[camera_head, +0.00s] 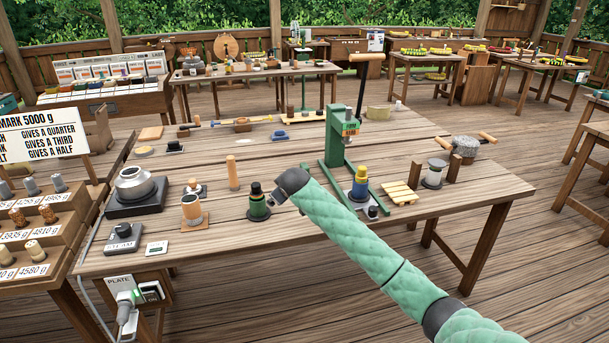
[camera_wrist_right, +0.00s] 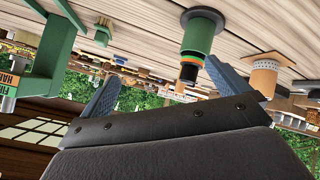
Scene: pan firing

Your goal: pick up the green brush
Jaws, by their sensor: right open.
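The green brush (camera_head: 259,209) stands upright on the table near its front edge, with a green body, an orange band and a black top. My right arm comes in from the lower right, and its gripper (camera_head: 279,197) is close beside the brush. In the right wrist view, which is upside down, the brush (camera_wrist_right: 203,38) hangs from the top. Its black end lies between the open fingers of the gripper (camera_wrist_right: 168,86) in the picture, nearer the right-hand one. No contact shows, and nothing is held. My left gripper is not in view.
A green press (camera_head: 338,140) stands behind my right arm, with a blue and yellow piece (camera_head: 359,184) at its foot. An orange-tan cylinder (camera_head: 191,207) on a base stands left of the brush. A wooden peg (camera_head: 232,172) stands behind it. Bare tabletop lies in front.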

